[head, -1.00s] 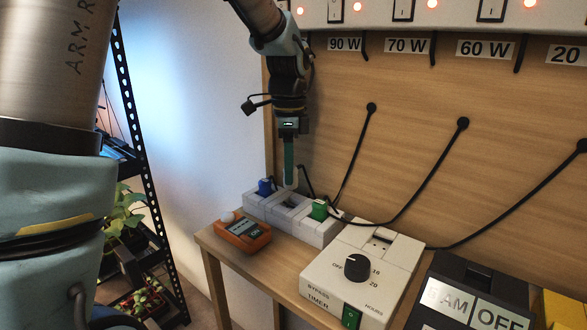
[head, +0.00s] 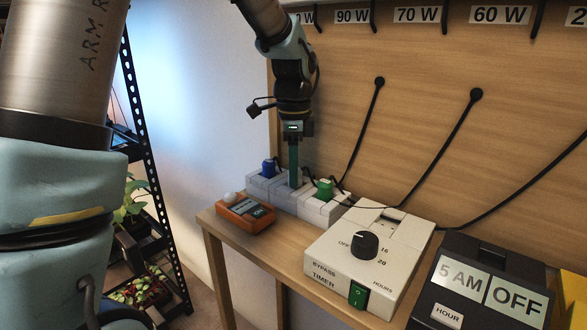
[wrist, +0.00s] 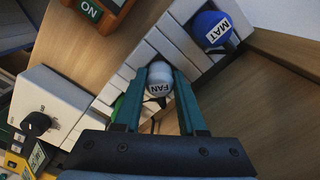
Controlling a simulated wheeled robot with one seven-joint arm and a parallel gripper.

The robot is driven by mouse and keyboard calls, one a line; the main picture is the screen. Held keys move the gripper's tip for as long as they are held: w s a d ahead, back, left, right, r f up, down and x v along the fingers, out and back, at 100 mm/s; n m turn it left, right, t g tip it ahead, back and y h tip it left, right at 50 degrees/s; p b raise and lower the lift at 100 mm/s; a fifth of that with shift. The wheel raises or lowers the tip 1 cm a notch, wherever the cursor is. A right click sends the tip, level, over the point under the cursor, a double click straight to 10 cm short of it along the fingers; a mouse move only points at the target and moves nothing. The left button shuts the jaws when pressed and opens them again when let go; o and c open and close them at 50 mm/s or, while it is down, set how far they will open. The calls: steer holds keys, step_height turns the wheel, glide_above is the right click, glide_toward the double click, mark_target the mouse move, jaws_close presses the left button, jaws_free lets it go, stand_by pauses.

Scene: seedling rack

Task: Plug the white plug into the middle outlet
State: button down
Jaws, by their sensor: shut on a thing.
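The white plug (wrist: 160,85), labelled FAN, sits between the two teal fingers of my gripper (wrist: 161,76) in the wrist view. My gripper (head: 294,184) is shut on it and points straight down over the middle of the outlet strip (head: 265,190). The fingers largely hide the plug in the head view. A blue plug (head: 269,166), labelled MAT in the wrist view (wrist: 212,30), is in the left outlet. A green plug (head: 324,189) is in the right outlet. The middle outlet is hidden under my gripper; I cannot tell how deep the white plug sits.
An orange switch box (head: 247,214) stands in front of the strip. A white timer box (head: 350,262) with a black dial stands to the right, then a black clock box (head: 480,290). Black cords run down the wooden back panel. A plant rack (head: 155,200) is at left.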

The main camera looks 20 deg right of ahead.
steer(key=shift+c, duration=2)
jaws_free()
step_height(320, 180, up, 8)
steer(key=shift+f+b, duration=0.2)
steer(key=shift+b, duration=0.3)
